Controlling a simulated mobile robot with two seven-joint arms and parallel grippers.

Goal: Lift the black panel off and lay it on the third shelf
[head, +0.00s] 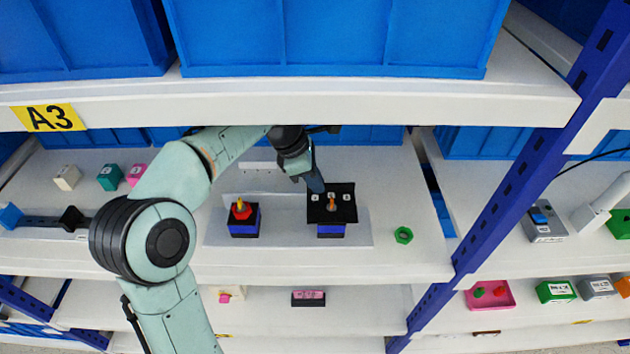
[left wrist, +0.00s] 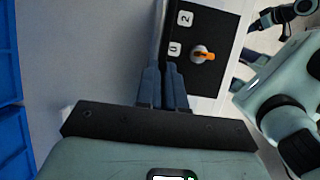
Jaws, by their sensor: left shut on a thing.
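The black panel (head: 343,212) sits over a blue block (head: 330,231) on the white shelf, at the centre right of the head view. It carries small white number tags and an orange-tipped knob (head: 331,201). The panel (left wrist: 214,72) and its knob (left wrist: 202,54) also show in the left wrist view. My left gripper (head: 318,188) reaches in from behind and is shut on the panel's rear left edge. Its fingers (left wrist: 163,75) are close together at that edge. Whether the panel is clear of the block is hard to tell. My right gripper is not in view.
A red and yellow switch on a blue block (head: 244,226) stands left of the panel. A green nut (head: 403,235) lies to the right. A shelf board (head: 300,102) marked A3 hangs above my arm. A blue post (head: 520,180) rises at right. A lower shelf (head: 365,310) has free room.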

